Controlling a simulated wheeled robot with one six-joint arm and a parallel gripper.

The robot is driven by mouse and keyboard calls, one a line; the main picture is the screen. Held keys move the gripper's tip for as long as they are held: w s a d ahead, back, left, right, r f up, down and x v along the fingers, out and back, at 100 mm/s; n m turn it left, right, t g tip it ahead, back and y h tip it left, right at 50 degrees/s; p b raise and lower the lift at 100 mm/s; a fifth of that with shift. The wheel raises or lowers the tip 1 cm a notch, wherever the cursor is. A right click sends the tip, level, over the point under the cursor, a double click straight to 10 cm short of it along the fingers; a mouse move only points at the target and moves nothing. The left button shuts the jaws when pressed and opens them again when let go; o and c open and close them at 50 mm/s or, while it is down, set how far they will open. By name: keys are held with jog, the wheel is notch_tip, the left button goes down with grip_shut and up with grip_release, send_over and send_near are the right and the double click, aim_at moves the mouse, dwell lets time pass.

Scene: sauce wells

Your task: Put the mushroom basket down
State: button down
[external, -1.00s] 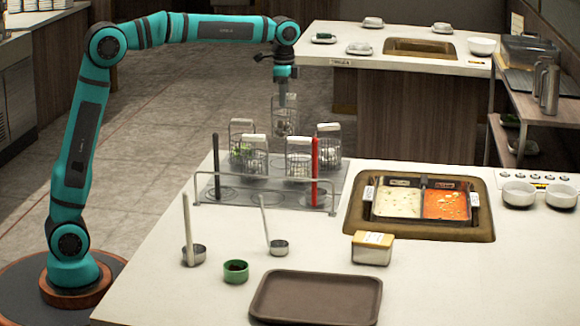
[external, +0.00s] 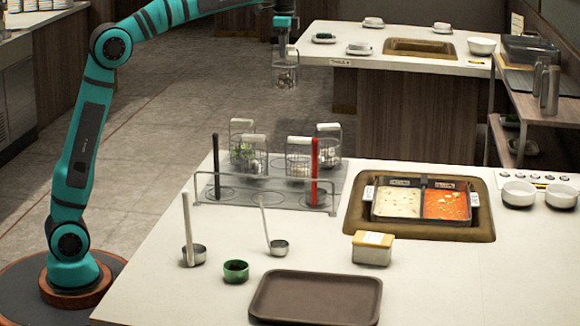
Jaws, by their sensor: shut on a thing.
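My gripper (external: 286,48) is high up in the external view, shut on the handle of a small wire basket (external: 286,75). The basket hangs upright in the air behind the rack, well above the counter's height, with the floor behind it. Pale pieces show inside it, too small to make out for certain. The grey rack (external: 345,190) on the near counter has round wells and a clear front guard. Several other wire baskets stand in it, one with green leaves (external: 241,150).
A black-handled tool (external: 216,165) and a red-handled one (external: 314,172) stand upright at the rack. Ladles, a green cup (external: 236,271), a brown tray (external: 316,298) and a two-part soup well (external: 420,203) share the counter. A second counter (external: 400,62) stands behind.

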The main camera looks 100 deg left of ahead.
aim_at(286, 65)
jog(key=shift+r, duration=1.9)
jog(key=shift+w+d, duration=0.2)
jog(key=shift+d, duration=0.25)
jog(key=shift+w+d, duration=0.2)
jog(key=shift+d, duration=0.25)
jog(key=w+d+m, duration=0.4)
jog(key=d+m, duration=0.1)
jog(key=d, duration=1.6)
jog(key=w+d+m, duration=0.3)
jog(key=d+m, duration=0.1)
jog(key=d, duration=1.8)
jog(key=s+d+m, duration=0.3)
jog(key=s+d, duration=0.3)
jog(key=d, duration=0.6)
jog(key=s+d+m, duration=0.3)
jog(key=s+d, duration=0.3)
jog(key=d, duration=0.6)
jog(key=s+d+m, duration=0.3)
jog(key=s+d, duration=0.3)
jog(key=d, duration=0.5)
notch_tip(286, 65, down, 28)
jog(key=shift+d+f, duration=0.2)
jog(key=shift+f, duration=0.15)
